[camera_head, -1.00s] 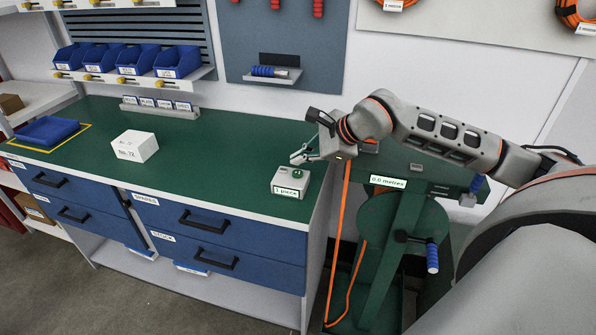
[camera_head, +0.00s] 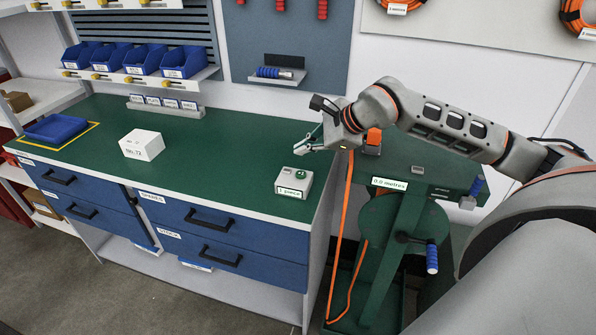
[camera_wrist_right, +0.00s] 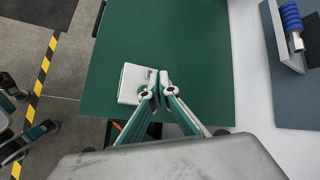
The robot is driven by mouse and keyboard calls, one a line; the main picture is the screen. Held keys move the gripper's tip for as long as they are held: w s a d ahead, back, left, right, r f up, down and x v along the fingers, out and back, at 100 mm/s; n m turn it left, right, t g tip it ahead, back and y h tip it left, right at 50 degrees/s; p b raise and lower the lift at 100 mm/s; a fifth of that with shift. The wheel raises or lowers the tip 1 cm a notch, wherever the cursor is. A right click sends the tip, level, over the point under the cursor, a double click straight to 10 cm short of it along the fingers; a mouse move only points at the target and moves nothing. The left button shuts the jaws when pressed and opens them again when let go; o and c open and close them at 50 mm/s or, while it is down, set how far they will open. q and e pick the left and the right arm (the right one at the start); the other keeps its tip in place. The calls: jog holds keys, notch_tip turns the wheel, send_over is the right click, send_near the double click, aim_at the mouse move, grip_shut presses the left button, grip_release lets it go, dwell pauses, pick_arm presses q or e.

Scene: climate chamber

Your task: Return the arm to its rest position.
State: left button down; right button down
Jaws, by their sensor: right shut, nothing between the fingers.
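My right arm comes in from the right in the head view. Its gripper (camera_head: 308,145) is shut and empty, held above the right end of the green bench top (camera_head: 225,160). Below it on the bench stands a small grey box with a green button (camera_head: 293,183), labelled "1 piece". In the right wrist view the closed fingertips (camera_wrist_right: 158,76) appear beside this box (camera_wrist_right: 132,84), and the fingers partly cover its right edge.
A green reel stand (camera_head: 400,215) with a "0.0 metres" display and orange cable stands right of the bench, under my right arm. A white box (camera_head: 142,145) and a blue tray (camera_head: 52,128) rest on the bench. A wall shelf (camera_head: 278,80) is behind.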

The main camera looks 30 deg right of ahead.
jog(key=s+a+f+m+y, duration=0.2)
jog(key=s+a+m+y, duration=0.15)
jog(key=a, duration=0.35)
jog(key=s+a+f+m+y, duration=0.1)
jog(key=s+a+m+y, duration=0.2)
jog(key=a, duration=0.5)
jog(key=s+a+f+m+y, duration=0.2)
jog(key=a+m+y, duration=0.1)
jog(key=a+y, duration=0.3)
jog(key=s+d+f+m+t+h, duration=0.25)
jog(key=f+m+h, duration=0.35)
jog(key=m, duration=0.7)
jog(key=s+d+f+m+t+h, duration=0.1)
jog(key=f+m+t+h, duration=0.3)
jog(key=f+m, duration=0.75)
jog(key=s+f+m+g+h, duration=0.3)
jog(key=s+f+m+g, duration=0.1)
jog(key=s+f+m, duration=0.7)
jog(key=shift+s+f, duration=0.15)
jog(key=shift+s, duration=0.25)
jog(key=shift+d, duration=0.1)
